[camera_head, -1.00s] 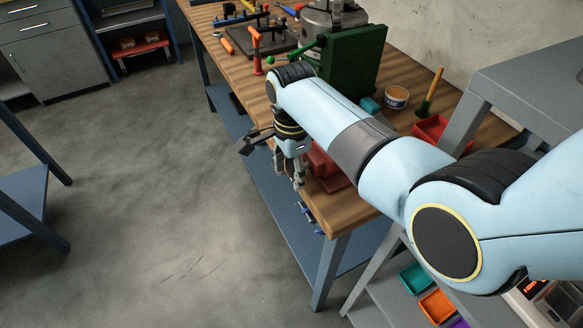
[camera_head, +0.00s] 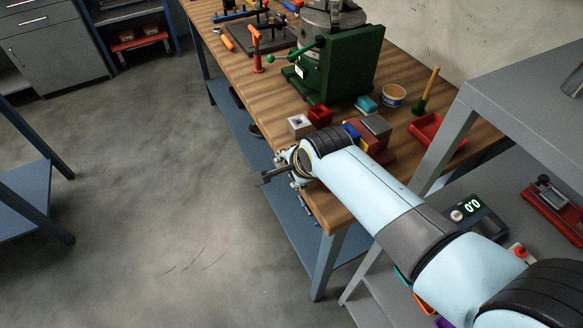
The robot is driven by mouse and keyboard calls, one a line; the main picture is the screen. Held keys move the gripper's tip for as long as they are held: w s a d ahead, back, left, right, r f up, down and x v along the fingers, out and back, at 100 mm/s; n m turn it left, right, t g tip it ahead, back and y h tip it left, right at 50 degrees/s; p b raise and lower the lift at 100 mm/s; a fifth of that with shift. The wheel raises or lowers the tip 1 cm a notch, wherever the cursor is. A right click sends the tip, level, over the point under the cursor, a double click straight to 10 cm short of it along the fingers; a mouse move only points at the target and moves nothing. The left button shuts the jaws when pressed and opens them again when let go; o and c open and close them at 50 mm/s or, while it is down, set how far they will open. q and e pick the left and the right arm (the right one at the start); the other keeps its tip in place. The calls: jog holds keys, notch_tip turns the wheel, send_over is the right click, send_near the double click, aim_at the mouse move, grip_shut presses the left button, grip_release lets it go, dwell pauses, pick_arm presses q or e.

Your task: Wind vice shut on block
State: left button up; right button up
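A red vice-like body with a grey top (camera_head: 376,126) and red side (camera_head: 372,148) stands near the right end of the wooden bench, partly behind my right arm. A small blue piece (camera_head: 351,131) shows at its left. Which part is the jaw or the block, and how far the vice is open, I cannot tell. My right gripper (camera_head: 283,179) is at the bench's front edge, in front of and left of the red body. Its fingers are small and partly hidden by the wrist, so its opening and any contact are unclear. My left gripper is out of view.
A grey cube (camera_head: 299,126) and a red open box (camera_head: 320,115) sit behind my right wrist. A green press (camera_head: 343,65) stands farther back. A tub (camera_head: 394,95), a brush (camera_head: 428,90) and a red tray (camera_head: 437,132) lie right. A grey shelf unit (camera_head: 520,85) borders the right.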

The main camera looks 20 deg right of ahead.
dwell(0.5)
jog(key=o, duration=1.2)
jog(key=v, duration=1.2)
jog(key=shift+s+f, duration=0.1)
jog(key=shift+s, duration=0.05)
